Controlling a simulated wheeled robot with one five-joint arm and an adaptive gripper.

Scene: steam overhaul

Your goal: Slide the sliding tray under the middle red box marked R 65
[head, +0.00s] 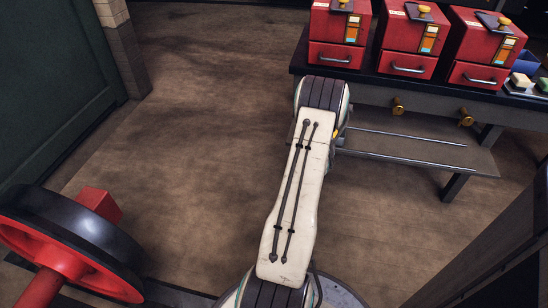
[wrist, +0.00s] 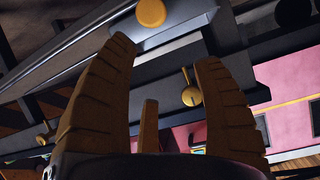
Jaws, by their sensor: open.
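Three red boxes stand in a row on the dark bench; the middle red box (head: 408,40) has a silver handle on its lower front. Its R 65 marking is too small to read. Under the bench a low shelf (head: 435,158) carries two thin rails (head: 400,136). I cannot make out a separate sliding tray; my arm covers the shelf's left end. My gripper (wrist: 167,55) is open and empty in the wrist view, its fingers apart below a round yellow knob (wrist: 151,12). A brass knob (wrist: 191,95) shows between the fingers, behind them. My arm hides the gripper in the head view.
Brass knobs (head: 398,106) sit on the bench front (head: 430,100). Small blocks (head: 522,81) lie at the bench's right. A red and black wheel (head: 70,235) stands at lower left, and a dark beam (head: 490,240) at lower right. The floor (head: 200,110) left of my arm is clear.

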